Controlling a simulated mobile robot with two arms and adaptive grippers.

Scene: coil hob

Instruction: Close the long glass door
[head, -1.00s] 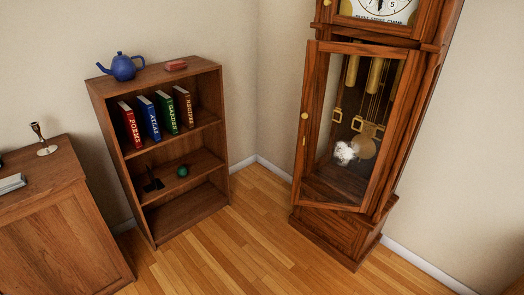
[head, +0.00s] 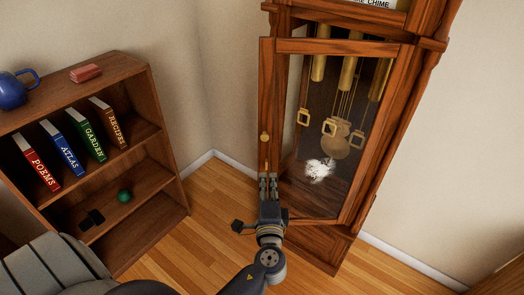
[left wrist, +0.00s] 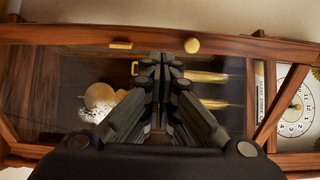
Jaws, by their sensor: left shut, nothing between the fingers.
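The long glass door (head: 266,95) of the tall wooden clock is ajar, its left edge standing out from the case. It has a wooden frame and a small brass knob (head: 265,137) on the left stile. Pendulum and weights show through the glass. My left gripper (head: 267,176) is shut and empty, in front of the door's lower left stile, below the knob. I cannot tell whether it touches. In the left wrist view the shut fingers (left wrist: 160,60) overlap the door, and the knob (left wrist: 192,46) shows beside them. My right gripper is not in view.
A wooden bookshelf (head: 150,105) with several books, a blue teapot (head: 12,91) and a red block (head: 86,73) stands at the left. A white patch (head: 319,170) shows behind the glass. Floor (head: 212,185) between bookshelf and clock is clear.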

